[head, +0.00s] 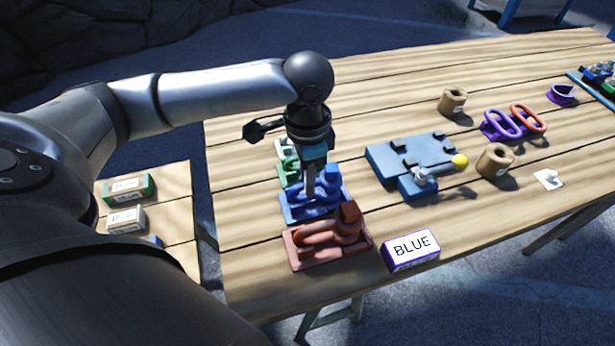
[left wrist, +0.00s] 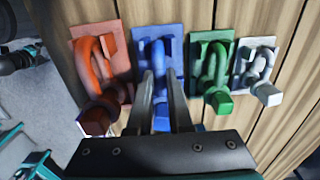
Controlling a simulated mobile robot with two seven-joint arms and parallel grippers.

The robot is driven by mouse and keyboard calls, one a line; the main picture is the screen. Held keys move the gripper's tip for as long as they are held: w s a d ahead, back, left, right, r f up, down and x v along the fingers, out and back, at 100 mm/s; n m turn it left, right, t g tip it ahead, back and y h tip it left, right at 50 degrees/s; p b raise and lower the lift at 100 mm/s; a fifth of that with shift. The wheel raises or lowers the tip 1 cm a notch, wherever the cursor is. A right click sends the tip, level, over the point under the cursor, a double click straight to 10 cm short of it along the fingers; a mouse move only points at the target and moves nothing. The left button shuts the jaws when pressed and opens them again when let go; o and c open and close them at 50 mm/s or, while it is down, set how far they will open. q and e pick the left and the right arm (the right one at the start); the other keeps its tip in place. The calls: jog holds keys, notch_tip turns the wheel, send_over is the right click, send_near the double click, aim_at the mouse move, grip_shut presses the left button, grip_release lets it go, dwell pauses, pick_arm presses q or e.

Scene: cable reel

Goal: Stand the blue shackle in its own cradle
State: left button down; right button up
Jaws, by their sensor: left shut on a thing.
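The blue shackle (head: 325,191) is at the blue cradle (head: 292,213), between the red and green ones; it also shows in the left wrist view (left wrist: 160,55). My left gripper (head: 310,192) points down over the blue cradle. In the left wrist view its two fingers (left wrist: 161,95) close on the blue shackle's block end. The fingers partly hide the shackle, so I cannot tell whether it rests fully in the cradle. My right gripper is not in view.
A red shackle in its cradle (head: 315,252) stands in front, green (left wrist: 212,62) and white (left wrist: 258,68) ones behind. A box labelled BLUE (head: 410,250) lies near the table's front edge. A blue fixture (head: 405,160) with a yellow knob stands to the right.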

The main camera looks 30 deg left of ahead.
pick_arm(q)
jog(key=shift+f, duration=0.3)
dwell(0.6)
jog(key=c, duration=0.8)
grip_release()
jog(key=shift+o, duration=0.2)
notch_tip(320, 180, up, 15)
jog(key=p, duration=0.5)
